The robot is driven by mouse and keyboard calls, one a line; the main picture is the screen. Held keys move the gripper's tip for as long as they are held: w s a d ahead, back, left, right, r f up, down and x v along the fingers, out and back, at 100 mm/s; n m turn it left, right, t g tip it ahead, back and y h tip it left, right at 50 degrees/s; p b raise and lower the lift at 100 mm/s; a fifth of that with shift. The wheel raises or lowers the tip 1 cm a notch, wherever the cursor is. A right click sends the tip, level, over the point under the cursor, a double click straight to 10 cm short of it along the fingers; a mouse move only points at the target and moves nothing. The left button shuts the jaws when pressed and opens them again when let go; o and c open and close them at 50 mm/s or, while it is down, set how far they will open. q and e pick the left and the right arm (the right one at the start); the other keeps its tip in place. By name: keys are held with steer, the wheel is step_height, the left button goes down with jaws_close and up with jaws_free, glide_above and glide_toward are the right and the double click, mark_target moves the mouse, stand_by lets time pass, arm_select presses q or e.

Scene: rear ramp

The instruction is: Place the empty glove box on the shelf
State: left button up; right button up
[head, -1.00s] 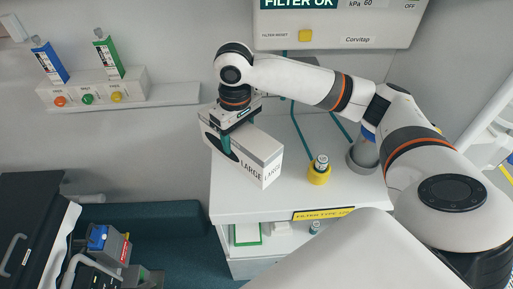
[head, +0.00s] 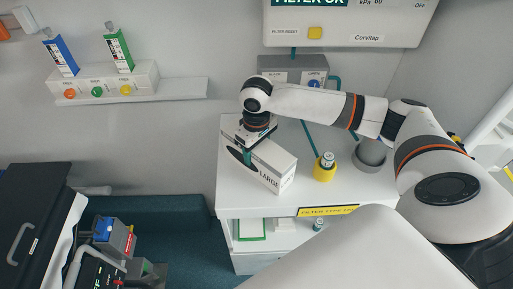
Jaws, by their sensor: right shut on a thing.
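The glove box (head: 262,168) is a white carton marked LARGE with a dark oval opening on its side. It is at the left part of the white cabinet top, and I cannot tell whether it rests on it. My right gripper (head: 248,153) is shut on the box's upper left part from above. A shelf (head: 170,92) runs along the back wall at the upper left and carries a dispenser block. The cabinet also has an open shelf space (head: 283,233) below its top. My left gripper is not in view.
On the cabinet top (head: 330,190) stand a yellow-based bottle (head: 324,168) and a grey cylindrical cup (head: 370,155). A dispenser block (head: 105,82) holds a blue and a green pack. A filter unit (head: 350,22) hangs above. The shelf's right end is bare. A black case (head: 35,225) stands at lower left.

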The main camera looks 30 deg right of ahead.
steer(key=o, duration=1)
steer(key=shift+c, duration=0.2)
step_height(320, 180, up, 12)
steer(key=shift+r+b, duration=0.1)
steer(key=shift+b, duration=0.35)
steer(key=shift+s, duration=0.1)
